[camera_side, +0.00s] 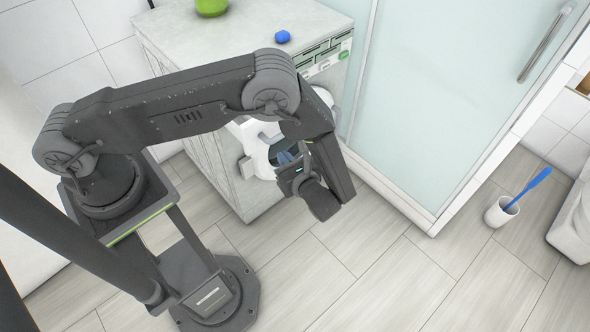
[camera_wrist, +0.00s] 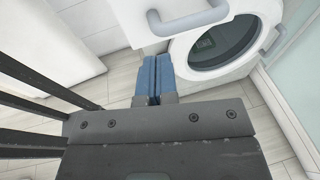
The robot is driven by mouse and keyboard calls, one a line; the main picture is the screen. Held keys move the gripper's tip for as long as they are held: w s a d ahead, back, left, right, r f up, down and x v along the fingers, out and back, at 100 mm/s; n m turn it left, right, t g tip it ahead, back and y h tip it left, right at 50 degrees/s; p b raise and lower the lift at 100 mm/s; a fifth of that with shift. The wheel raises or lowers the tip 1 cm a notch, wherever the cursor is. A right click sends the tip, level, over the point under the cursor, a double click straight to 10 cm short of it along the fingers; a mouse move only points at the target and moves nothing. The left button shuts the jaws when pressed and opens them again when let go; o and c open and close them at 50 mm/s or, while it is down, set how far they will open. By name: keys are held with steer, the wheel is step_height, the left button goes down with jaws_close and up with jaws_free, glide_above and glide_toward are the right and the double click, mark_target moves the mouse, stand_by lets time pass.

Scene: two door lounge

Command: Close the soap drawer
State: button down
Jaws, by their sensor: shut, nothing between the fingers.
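The soap drawer (camera_wrist: 172,8) is a white part with a grey bar handle, at the top of the wrist view. It appears to stand out from the front of the washing machine, left of and above the round porthole. In the side view the white drawer (camera_side: 244,129) is partly covered by my arm. My gripper (camera_wrist: 152,64) has two blue fingers pressed together with nothing between them. In the wrist view they lie below the drawer handle and left of the porthole, apart from both. In the side view my gripper (camera_side: 286,157) is in front of the machine, partly hidden.
The washing machine (camera_side: 205,165) stands under a pale top with a green object (camera_side: 211,7) and a blue object (camera_side: 283,37). A glass shower (camera_side: 440,90) stands close on its right. A brush holder (camera_side: 500,212) stands on the floor, which is clear in front.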

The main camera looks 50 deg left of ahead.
mark_target(272, 144)
steer(key=shift+x, duration=2.6)
steer(key=a, duration=1.5)
steer(key=shift+a, duration=0.35)
steer(key=shift+r, duration=0.1)
